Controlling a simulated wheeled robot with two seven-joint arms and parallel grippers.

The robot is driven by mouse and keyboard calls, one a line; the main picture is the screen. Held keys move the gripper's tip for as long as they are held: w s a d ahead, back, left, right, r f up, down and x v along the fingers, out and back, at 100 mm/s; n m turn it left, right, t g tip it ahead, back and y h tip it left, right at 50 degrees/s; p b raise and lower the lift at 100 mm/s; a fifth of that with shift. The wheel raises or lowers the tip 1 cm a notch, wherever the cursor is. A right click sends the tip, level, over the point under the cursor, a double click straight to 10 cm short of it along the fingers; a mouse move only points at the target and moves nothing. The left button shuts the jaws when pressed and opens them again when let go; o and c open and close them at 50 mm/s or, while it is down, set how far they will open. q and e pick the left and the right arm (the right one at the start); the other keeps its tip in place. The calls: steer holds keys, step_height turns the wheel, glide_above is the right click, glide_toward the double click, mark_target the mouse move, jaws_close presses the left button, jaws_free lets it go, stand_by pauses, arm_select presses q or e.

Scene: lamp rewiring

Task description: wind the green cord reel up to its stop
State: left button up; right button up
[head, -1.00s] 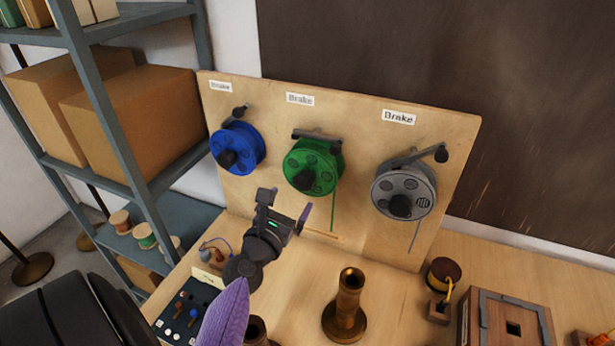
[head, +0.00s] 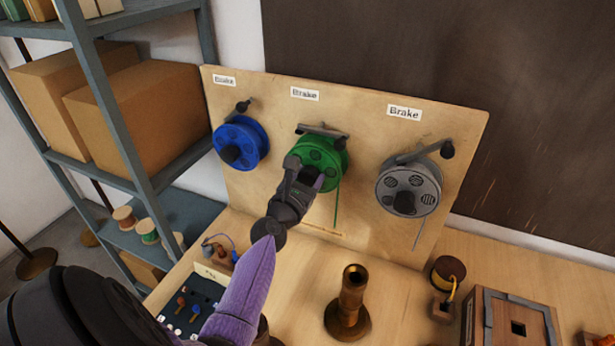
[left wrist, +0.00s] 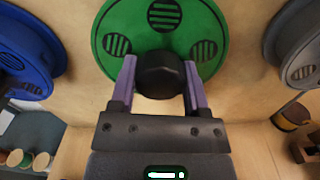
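The green cord reel (head: 328,148) is mounted on the upright wooden board, between a blue and a grey reel. Its cord hangs down from its right side. A dark brake lever (head: 322,130) sits above it under a "Brake" label. In the left wrist view the green reel (left wrist: 118,22) fills the top, with its black knob (left wrist: 160,75) in front. My left gripper (left wrist: 160,82) has its two purple fingers on either side of the knob, with small gaps showing. In the head view the left gripper (head: 312,175) covers the knob. My right gripper is not in view.
The blue reel (head: 247,133) is left of the green one and the grey reel (head: 425,178) is right. A brass candlestick-like piece (head: 350,300) and a wooden box (head: 490,320) stand on the bench. A shelf (head: 105,110) stands at the left.

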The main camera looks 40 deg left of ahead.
arm_select(q)
steer(key=c, duration=0.4)
steer(key=shift+c, duration=0.2)
